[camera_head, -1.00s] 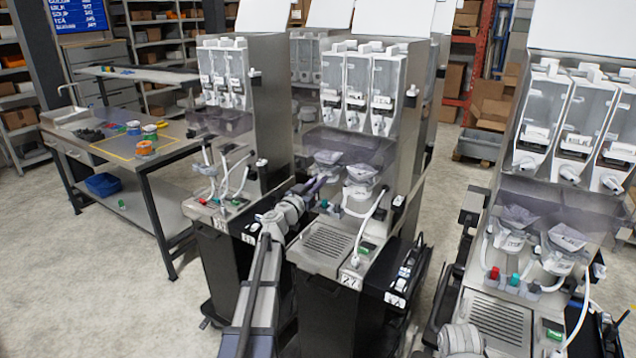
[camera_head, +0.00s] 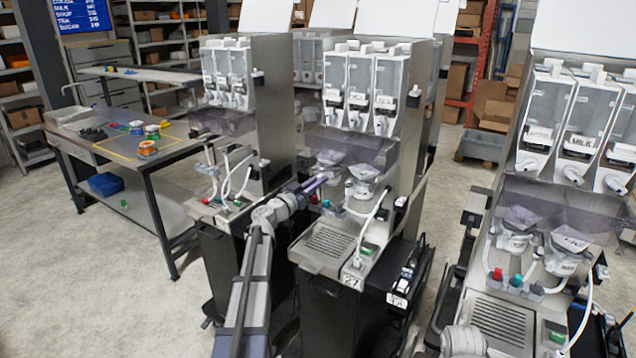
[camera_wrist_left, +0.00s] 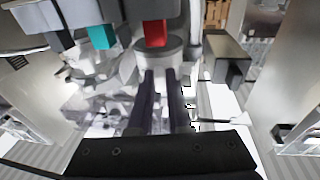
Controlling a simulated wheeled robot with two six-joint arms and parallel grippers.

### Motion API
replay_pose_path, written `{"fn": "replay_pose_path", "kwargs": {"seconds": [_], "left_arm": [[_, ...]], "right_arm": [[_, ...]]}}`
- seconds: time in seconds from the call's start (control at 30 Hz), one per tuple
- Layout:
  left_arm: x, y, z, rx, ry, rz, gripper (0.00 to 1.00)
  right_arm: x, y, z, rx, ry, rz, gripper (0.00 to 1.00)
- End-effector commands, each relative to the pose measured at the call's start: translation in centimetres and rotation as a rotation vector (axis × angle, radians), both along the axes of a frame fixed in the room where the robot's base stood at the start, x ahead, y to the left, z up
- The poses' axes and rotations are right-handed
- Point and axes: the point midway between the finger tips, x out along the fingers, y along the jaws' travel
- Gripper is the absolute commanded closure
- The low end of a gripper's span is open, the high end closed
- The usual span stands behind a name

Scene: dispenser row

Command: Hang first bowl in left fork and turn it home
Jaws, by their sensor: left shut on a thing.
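My left gripper (camera_head: 322,181) reaches in from the left at the front of the middle machine, numbered 27. In the left wrist view its two dark fingers (camera_wrist_left: 160,76) are close together and end at a grey round part (camera_wrist_left: 158,48), apparently the bowl, just below a red tab (camera_wrist_left: 155,33). A teal tab (camera_wrist_left: 101,37) sits to its left. In the head view the left bowl position (camera_head: 333,170) is partly hidden by smoky plastic and my fingers. Another bowl (camera_head: 364,172) hangs to its right. Whether the held part sits in the fork cannot be told.
A drip grille (camera_head: 328,239) and white hose (camera_head: 372,220) lie near my arm. Another machine (camera_head: 272,105) stands close on the left, and one (camera_head: 560,140) on the right. A workbench (camera_head: 110,150) is farther left. Floor (camera_head: 110,290) is clear at lower left.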

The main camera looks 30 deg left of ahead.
Motion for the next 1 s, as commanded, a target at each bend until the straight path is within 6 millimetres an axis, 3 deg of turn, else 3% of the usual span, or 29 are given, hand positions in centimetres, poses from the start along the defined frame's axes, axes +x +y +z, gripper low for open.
{"fn": "replay_pose_path", "kwargs": {"seconds": [1.0], "left_arm": [[0.9,1.8,0.0,0.000,-0.001,-0.255,1.00]], "right_arm": [[0.0,0.0,0.0,0.000,0.000,0.000,0.50]]}}
